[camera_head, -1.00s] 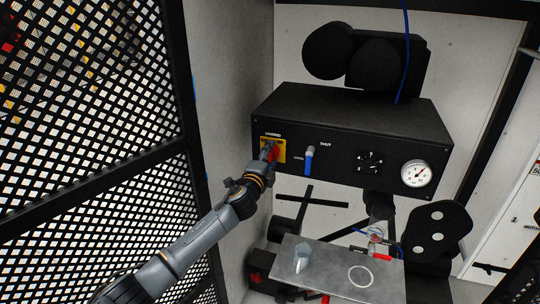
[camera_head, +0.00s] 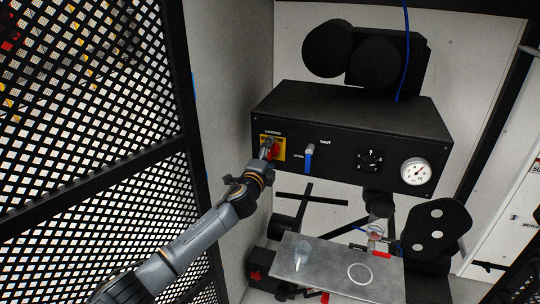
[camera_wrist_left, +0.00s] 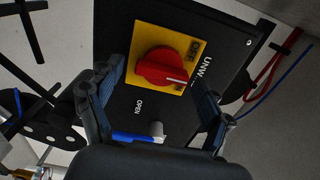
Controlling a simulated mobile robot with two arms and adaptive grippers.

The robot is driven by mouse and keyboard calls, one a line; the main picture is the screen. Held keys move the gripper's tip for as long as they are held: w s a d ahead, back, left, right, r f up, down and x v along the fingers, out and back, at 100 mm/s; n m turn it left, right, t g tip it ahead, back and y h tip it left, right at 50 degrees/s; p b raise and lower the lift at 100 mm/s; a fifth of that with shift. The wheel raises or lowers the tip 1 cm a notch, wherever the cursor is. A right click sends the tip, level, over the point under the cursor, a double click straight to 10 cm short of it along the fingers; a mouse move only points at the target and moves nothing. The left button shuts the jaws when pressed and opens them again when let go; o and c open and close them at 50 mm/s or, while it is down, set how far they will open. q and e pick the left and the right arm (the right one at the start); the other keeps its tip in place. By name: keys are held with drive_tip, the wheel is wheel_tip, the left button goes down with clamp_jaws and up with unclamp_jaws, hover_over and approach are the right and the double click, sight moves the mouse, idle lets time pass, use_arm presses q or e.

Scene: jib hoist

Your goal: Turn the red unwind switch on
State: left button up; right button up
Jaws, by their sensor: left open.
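The red unwind switch (camera_head: 267,149) is a round knob on a yellow plate (camera_head: 280,153) at the left end of the black control box's front. In the left wrist view, the red knob (camera_wrist_left: 160,68) shows its white mark pointing right and slightly down, near the small label at the plate's edge and away from the word OFF. My left gripper (camera_head: 262,163) is just in front of the switch. In the left wrist view, its fingers (camera_wrist_left: 157,85) are open, one on each side of the knob, with nothing gripped. My right gripper is not seen.
The black box (camera_head: 340,120) also carries a blue-handled valve (camera_head: 309,158), a black dial (camera_head: 370,160) and a round gauge (camera_head: 416,172). A metal plate (camera_head: 330,270) lies below. A black mesh screen (camera_head: 90,120) stands close on the left.

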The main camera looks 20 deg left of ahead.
use_arm(q)
drive_tip(key=shift+s, duration=0.1)
drive_tip(key=s, duration=1.2)
drive_tip(key=shift+a, duration=0.2)
drive_tip(key=shift+w+f, duration=0.1)
drive_tip(key=s+a+f+n+g+y, duration=0.1)
drive_tip(key=s+a+f+n+g, duration=0.1)
drive_tip(key=f, duration=0.9)
drive_tip(key=s+a+f+n+g, duration=0.1)
drive_tip(key=a+f+n+g, duration=0.15)
drive_tip(key=f, duration=0.95)
drive_tip(key=s+a+f+n+g, duration=0.1)
drive_tip(key=s+f+n+g, duration=0.1)
drive_tip(key=s+f, duration=0.7)
drive_tip(key=s+f+n+g, duration=0.25)
drive_tip(key=s+f, duration=0.25)
drive_tip(key=f, duration=0.7)
drive_tip(key=s+d+f+n+g, duration=0.1)
drive_tip(key=s+f, duration=0.5)
drive_tip(key=s, duration=0.7)
drive_tip(key=s+d+f+n+g, duration=0.2)
drive_tip(key=s+f, duration=0.5)
drive_tip(key=s, duration=0.7)
drive_tip(key=s+d+f+n+g, duration=0.1)
drive_tip(key=s+f+n+g, duration=0.3)
drive_tip(key=s, duration=0.9)
wheel_tip(320, 180, down, 3)
drive_tip(key=shift+s+d+r+g, duration=0.2)
drive_tip(key=shift+s+d+g, duration=0.1)
drive_tip(key=shift+s+g, duration=0.15)
